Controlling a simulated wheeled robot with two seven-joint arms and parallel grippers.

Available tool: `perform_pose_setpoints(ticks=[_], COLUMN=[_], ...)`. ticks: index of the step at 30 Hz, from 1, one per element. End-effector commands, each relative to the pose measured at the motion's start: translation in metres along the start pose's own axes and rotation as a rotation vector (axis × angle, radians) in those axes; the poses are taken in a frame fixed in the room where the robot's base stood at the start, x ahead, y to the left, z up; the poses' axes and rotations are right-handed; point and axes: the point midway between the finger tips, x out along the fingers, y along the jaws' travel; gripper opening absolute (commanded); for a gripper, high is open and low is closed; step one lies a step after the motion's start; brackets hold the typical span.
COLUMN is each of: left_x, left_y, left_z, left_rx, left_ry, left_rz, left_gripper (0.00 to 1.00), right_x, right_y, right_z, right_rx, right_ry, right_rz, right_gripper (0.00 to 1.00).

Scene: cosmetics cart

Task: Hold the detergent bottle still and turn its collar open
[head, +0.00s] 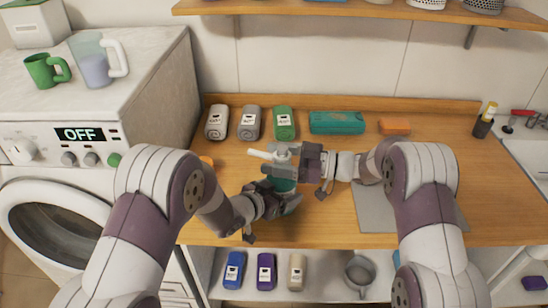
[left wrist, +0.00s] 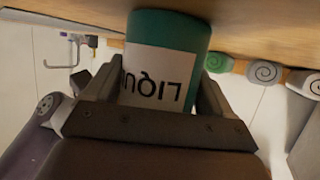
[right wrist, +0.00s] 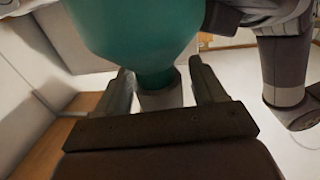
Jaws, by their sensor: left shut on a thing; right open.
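The teal detergent bottle (head: 286,184) stands on the wooden counter, with a white spout and a grey collar (right wrist: 162,98) at its top. Its white label (left wrist: 155,75) with dark letters shows in the left wrist view. My left gripper (head: 279,201) is shut around the bottle's body, one finger on each side. My right gripper (head: 298,160) is open at the bottle's neck. In the right wrist view its fingers (right wrist: 162,80) stand on either side of the collar, with gaps visible. The bottle's base is mostly hidden by my left gripper in the head view.
A grey mat (head: 375,210) lies to the right. A washing machine (head: 60,215) stands left and a sink (head: 526,150) right.

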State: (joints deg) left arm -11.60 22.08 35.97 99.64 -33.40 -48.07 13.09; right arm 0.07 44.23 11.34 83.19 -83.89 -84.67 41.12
Motion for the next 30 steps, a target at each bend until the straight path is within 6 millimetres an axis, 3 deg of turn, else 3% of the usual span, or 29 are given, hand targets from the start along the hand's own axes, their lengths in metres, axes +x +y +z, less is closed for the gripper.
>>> perform_pose_setpoints(ticks=[9, 11, 15, 16, 20, 30], left_x=[0.0000, 0.0000, 0.0000, 0.0000, 0.0000, -0.0001], left_y=[0.0001, 0.0001, 0.0000, 0.0000, 0.0000, 0.0000], left_z=[0.0012, 0.0012, 0.0011, 0.0011, 0.0011, 0.0008], left_rx=[-0.001, -0.001, -0.001, -0.001, -0.001, -0.001], left_ry=[-0.003, -0.003, -0.003, -0.002, -0.002, -0.002], left_rz=[0.000, 0.000, 0.000, 0.000, 0.000, 0.000], left_gripper=[0.26, 0.26, 0.26, 0.26, 0.26, 0.26], right_x=[0.0063, 0.0062, 0.0061, 0.0061, 0.0062, 0.0053], right_y=[-0.0001, -0.0001, -0.0001, -0.0001, -0.0001, -0.0049], right_z=[0.0004, 0.0004, 0.0004, 0.0004, 0.0005, 0.0003], right_rx=[0.001, 0.001, 0.001, 0.001, 0.001, 0.000], right_ry=[0.000, 0.000, 0.000, 0.000, 0.002, 0.000], right_rz=[0.000, 0.000, 0.000, 0.000, -0.018, -0.269], right_gripper=[0.69, 0.53, 0.07, 0.00, 0.00, 0.00])
